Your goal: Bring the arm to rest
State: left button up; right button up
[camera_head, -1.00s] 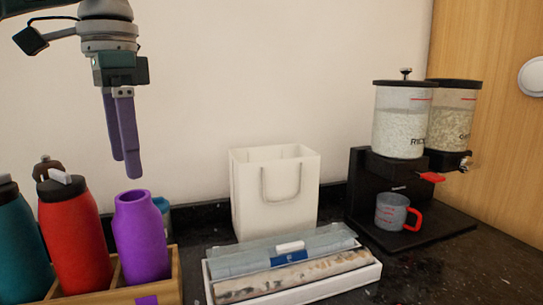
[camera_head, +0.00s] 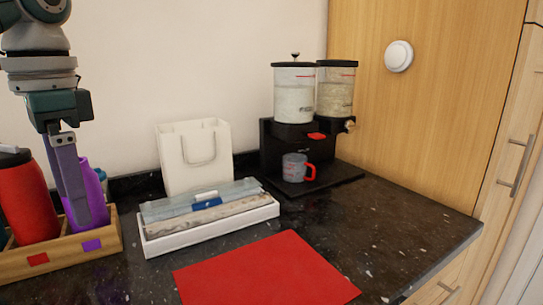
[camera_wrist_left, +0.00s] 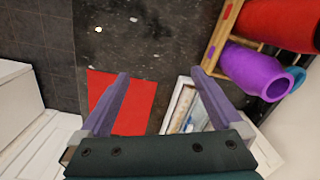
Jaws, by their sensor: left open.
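My left gripper (camera_head: 77,216) hangs pointing down at the left of the head view, its two purple fingers in front of the purple bottle (camera_head: 97,198). In the left wrist view the gripper (camera_wrist_left: 160,76) is open, with nothing held between its fingers. The purple bottle lies off to the right of the fingers there, apart from them. It stands in a wooden crate (camera_head: 70,262) with a red bottle (camera_head: 25,205). My right gripper does not show.
A white tray (camera_head: 160,246) with folded cloths, a white bag (camera_head: 187,172) and a dispenser (camera_head: 268,152) with a grey cup (camera_head: 293,168) stand along the wall. A red mat (camera_head: 262,272) lies in front. Dark counter is bare at the right, up to its edge.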

pick_arm(q)
jog(key=shift+t+h, duration=0.7)
jog(key=shift+h, duration=0.1)
jog(key=s+d+f+p, duration=0.1)
jog(key=s+d+f, duration=0.2)
jog(key=s+f, duration=0.1)
jog(key=s+d+f+p, duration=0.1)
jog(key=s+d+f, duration=0.3)
jog(key=s+d+f+p, duration=0.1)
jog(key=s+d+f, duration=0.2)
jog(key=s, duration=0.1)
jog(key=shift+s+d+f, duration=0.35)
jog(key=shift+d+f, duration=0.05)
jog(key=s+a+r+n+t+y+p, duration=0.1)
jog(key=s+a+r+n+p, duration=0.15)
jog(key=s, duration=0.45)
jog(key=s+a+r+n+t+p, duration=0.1)
jog(key=s+r+n, duration=0.1)
jog(key=s+n, duration=0.35)
notch_tip(320, 180, up, 38)
jog(key=s+m+p, duration=0.1)
jog(key=m+p, duration=0.1)
jog(key=p, duration=3.5)
jog(key=shift+a+r+p, duration=0.15)
jog(key=shift+r+p, duration=0.05)
jog(key=shift+p, duration=0.15)
